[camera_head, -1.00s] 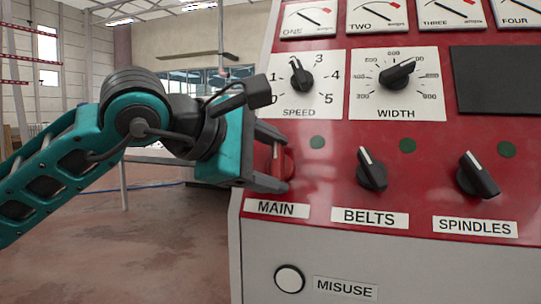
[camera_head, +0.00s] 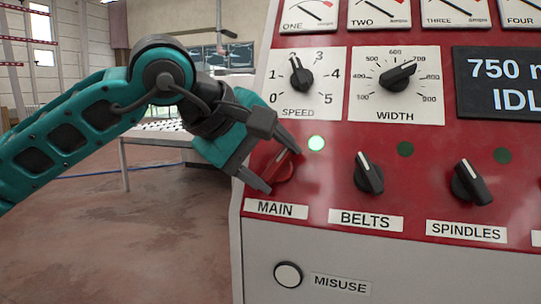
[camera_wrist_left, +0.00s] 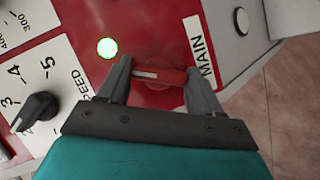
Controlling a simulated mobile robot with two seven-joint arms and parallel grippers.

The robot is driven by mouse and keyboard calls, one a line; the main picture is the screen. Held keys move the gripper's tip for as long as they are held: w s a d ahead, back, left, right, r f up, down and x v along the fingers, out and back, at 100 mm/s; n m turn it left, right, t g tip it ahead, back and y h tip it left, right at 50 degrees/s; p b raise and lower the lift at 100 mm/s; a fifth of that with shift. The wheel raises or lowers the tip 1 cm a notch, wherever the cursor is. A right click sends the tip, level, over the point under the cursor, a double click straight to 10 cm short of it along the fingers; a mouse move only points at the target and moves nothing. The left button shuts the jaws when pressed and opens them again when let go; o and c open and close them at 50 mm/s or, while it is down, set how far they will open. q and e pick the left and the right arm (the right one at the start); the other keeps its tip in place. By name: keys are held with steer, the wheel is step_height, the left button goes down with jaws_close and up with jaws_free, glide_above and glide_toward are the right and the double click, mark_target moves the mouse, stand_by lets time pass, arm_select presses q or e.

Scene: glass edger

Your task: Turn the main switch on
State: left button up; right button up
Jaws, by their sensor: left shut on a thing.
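The red main switch (camera_head: 282,167) sits above the MAIN label (camera_head: 276,208) on the red panel, its handle tilted. My left gripper (camera_head: 280,166) is shut on its handle and is tilted the same way. The left wrist view shows the red handle (camera_wrist_left: 160,75) with a white mark between my two fingers (camera_wrist_left: 158,78). The lamp (camera_head: 316,143) above and right of the switch glows green. The display (camera_head: 500,85) is lit and reads "750" and "IDL", cut off by the picture edge. My right gripper is not in view.
The speed knob (camera_head: 302,78) and width knob (camera_head: 398,77) are above. The belts switch (camera_head: 368,173) and spindles switch (camera_head: 470,184) stand to the right, under dark lamps. A white misuse button (camera_head: 288,274) is below. Open floor lies to the left.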

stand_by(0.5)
arm_select(q)
steer(key=o, duration=1.1)
steer(key=shift+c, duration=0.2)
steer(key=v, duration=1.3)
steer(key=shift+b, duration=0.45)
steer(key=shift+w, duration=0.1)
